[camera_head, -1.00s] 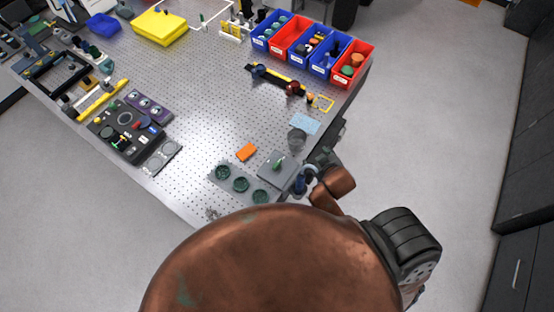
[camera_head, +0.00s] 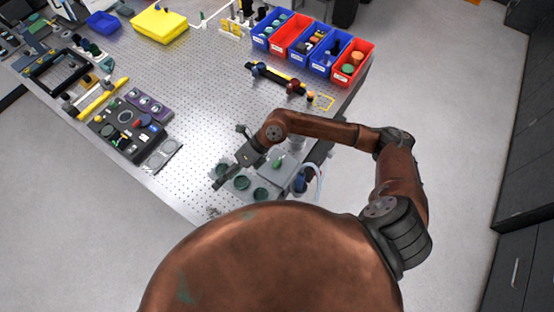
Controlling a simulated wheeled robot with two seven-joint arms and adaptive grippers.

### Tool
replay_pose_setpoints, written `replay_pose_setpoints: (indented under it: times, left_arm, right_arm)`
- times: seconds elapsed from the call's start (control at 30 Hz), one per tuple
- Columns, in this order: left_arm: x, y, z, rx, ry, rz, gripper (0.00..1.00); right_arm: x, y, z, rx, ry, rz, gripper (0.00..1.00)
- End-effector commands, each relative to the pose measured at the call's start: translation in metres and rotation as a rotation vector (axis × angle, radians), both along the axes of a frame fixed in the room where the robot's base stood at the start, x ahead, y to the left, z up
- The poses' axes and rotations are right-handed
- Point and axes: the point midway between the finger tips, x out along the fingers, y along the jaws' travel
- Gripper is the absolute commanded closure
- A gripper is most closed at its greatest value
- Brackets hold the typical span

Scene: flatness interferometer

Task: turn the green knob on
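A small green knob (camera_head: 278,163) stands on a grey box (camera_head: 268,174) near the table's right front corner. My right gripper (camera_head: 219,183) has its dark fingers reaching down-left over the table, to the left of the grey box. It is apart from the green knob in the picture. I cannot tell how far open its fingers are, and I see nothing held. My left gripper is not in view. Another green part (camera_head: 116,139) shows on the black control panel (camera_head: 124,128) at the left; its shape is too small to tell.
Round dark green dials (camera_head: 242,183) sit on a grey plate by the box. Blue and red bins (camera_head: 309,47) stand at the back. The perforated table (camera_head: 205,105) is clear in the middle.

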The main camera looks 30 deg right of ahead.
Motion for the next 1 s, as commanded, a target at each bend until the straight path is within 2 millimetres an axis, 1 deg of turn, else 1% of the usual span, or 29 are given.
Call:
replay_pose_setpoints:
  times: [0.03,0.07,0.1,0.17,0.2,0.3,0.33,0.4,0.47,0.57,0.8,0.9,1.0]
  left_arm:
    - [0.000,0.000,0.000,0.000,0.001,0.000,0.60]
    - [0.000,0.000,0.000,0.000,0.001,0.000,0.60]
    - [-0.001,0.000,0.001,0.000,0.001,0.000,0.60]
    - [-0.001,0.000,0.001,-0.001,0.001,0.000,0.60]
    - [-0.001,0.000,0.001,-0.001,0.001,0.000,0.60]
    - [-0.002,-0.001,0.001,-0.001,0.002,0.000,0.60]
    - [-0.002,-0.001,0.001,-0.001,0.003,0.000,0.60]
    - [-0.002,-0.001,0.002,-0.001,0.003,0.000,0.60]
    - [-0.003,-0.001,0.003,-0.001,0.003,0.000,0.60]
    - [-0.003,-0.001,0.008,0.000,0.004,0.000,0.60]
    - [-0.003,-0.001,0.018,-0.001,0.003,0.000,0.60]
    - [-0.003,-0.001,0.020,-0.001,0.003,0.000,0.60]
    - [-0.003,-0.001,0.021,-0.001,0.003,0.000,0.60]
  right_arm:
    - [0.011,-0.037,-0.022,-0.166,-0.018,0.029,0.42]
    - [0.016,-0.059,-0.033,-0.257,-0.023,0.041,0.42]
    - [0.022,-0.088,-0.045,-0.370,-0.025,0.050,0.42]
    - [0.032,-0.128,-0.054,-0.514,-0.027,0.054,0.42]
    - [0.037,-0.151,-0.057,-0.594,-0.025,0.053,0.42]
    - [0.046,-0.192,-0.059,-0.732,-0.019,0.043,0.42]
    - [0.047,-0.199,-0.059,-0.757,-0.016,0.040,0.42]
    - [0.050,-0.210,-0.060,-0.794,-0.014,0.035,0.42]
    - [0.050,-0.214,-0.065,-0.806,-0.010,0.035,0.42]
    - [0.049,-0.214,-0.077,-0.807,-0.008,0.036,0.42]
    - [0.048,-0.213,-0.115,-0.803,-0.008,0.037,0.42]
    - [0.049,-0.213,-0.126,-0.803,-0.010,0.035,0.42]
    - [0.049,-0.213,-0.133,-0.803,-0.011,0.035,0.42]
